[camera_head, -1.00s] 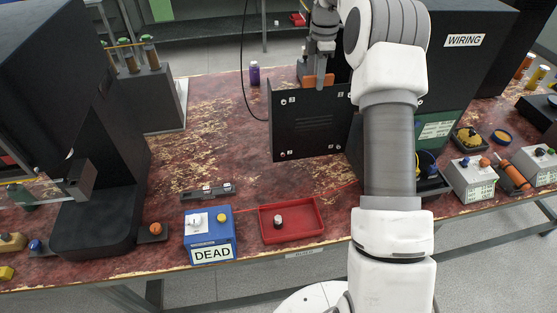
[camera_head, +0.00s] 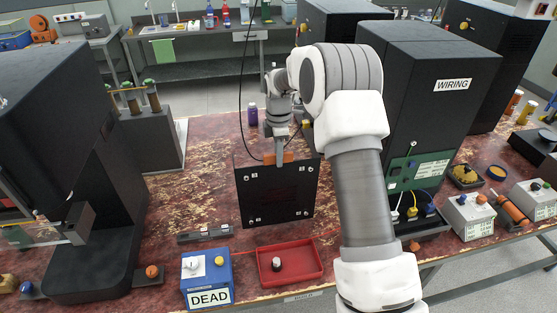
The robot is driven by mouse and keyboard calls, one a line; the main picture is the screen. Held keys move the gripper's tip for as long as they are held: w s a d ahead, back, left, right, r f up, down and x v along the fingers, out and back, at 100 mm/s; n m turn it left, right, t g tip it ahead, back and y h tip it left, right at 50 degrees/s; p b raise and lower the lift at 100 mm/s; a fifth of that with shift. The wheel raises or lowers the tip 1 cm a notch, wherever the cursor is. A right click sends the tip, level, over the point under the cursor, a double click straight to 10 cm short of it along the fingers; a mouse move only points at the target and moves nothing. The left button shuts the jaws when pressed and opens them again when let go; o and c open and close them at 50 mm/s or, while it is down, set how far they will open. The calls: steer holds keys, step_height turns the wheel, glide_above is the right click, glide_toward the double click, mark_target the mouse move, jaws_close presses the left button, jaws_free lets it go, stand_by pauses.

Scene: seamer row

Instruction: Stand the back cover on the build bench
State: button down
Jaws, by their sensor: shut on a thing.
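The back cover (camera_head: 275,194) is a flat black panel with pale screws near its corners. It hangs upright below my gripper (camera_head: 279,161), which is shut on its top edge at an orange piece. The panel is over the middle of the build bench (camera_head: 190,204), a worn dark red top, behind the red tray. I cannot tell whether its lower edge touches the bench. My arm comes in from the right and covers part of the bench there.
A red tray (camera_head: 311,261) with a small knob in it and a blue box marked DEAD (camera_head: 207,285) stand at the front. A grey bar (camera_head: 205,235) lies left of the cover. A black WIRING cabinet (camera_head: 440,110) stands at the right, a dark machine (camera_head: 60,150) at the left. Worn bench top is free left of the cover.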

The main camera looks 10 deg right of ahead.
steer(key=shift+f, duration=0.85)
steer(key=shift+f, duration=0.25)
steer(key=c, duration=0.8)
jaws_free()
steer(key=shift+c, duration=0.2)
